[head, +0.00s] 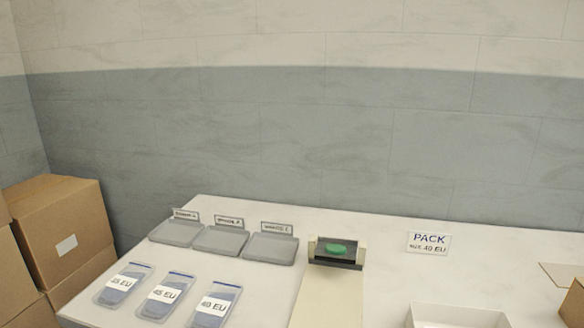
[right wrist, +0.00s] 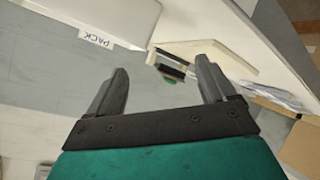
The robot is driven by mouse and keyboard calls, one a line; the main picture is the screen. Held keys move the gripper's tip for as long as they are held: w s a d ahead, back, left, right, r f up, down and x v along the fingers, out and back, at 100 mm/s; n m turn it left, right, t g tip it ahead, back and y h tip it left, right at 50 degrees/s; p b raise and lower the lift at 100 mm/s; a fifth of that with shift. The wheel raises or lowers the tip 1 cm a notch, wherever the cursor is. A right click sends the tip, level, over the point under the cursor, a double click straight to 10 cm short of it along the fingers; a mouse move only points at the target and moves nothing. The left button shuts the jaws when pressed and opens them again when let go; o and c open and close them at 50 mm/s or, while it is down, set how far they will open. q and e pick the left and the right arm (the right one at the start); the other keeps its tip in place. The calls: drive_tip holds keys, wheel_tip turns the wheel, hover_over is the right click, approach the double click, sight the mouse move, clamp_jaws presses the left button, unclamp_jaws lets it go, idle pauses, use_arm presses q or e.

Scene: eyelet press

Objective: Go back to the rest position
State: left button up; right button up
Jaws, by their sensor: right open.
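My right gripper (right wrist: 162,72) shows in the right wrist view. Its two dark fingers are spread apart with nothing between them. Beyond the fingers, the press (right wrist: 172,70) with a green part appears at a distance, apart from the gripper. In the head view the press (head: 337,265) stands on the table, its green pad (head: 336,248) on top. Neither gripper shows in the head view, and my left gripper is in no view.
The white table (head: 390,280) carries several grey trays (head: 219,240) with small labels, and several bagged items (head: 162,296) marked EU. A PACK sign (head: 429,242) stands at the right, behind a white box (head: 455,315). Cardboard boxes (head: 65,225) are stacked at the left.

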drive_tip(key=s+d+f+m+g, duration=0.1)
drive_tip(key=s+f+m+g, duration=0.1)
drive_tip(key=s+f+g, duration=0.45)
drive_tip(key=s+f+m+g, duration=0.2)
drive_tip(key=s+f+m, duration=0.1)
drive_tip(key=s, duration=0.7)
use_arm(q)
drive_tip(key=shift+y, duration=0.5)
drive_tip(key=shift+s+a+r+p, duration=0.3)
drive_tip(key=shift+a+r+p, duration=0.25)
drive_tip(key=shift+p, duration=0.7)
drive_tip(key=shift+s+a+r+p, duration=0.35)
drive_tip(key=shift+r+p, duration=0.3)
drive_tip(key=shift+p, duration=0.65)
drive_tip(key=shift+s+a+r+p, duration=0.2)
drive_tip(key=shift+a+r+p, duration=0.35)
drive_tip(key=shift+p, duration=0.7)
use_arm(e)
drive_tip(key=w+a+f+n+t+y, duration=0.1)
drive_tip(key=w+a+t+y, duration=0.1)
drive_tip(key=w+t, duration=0.5)
drive_tip(key=shift+a, duration=0.35)
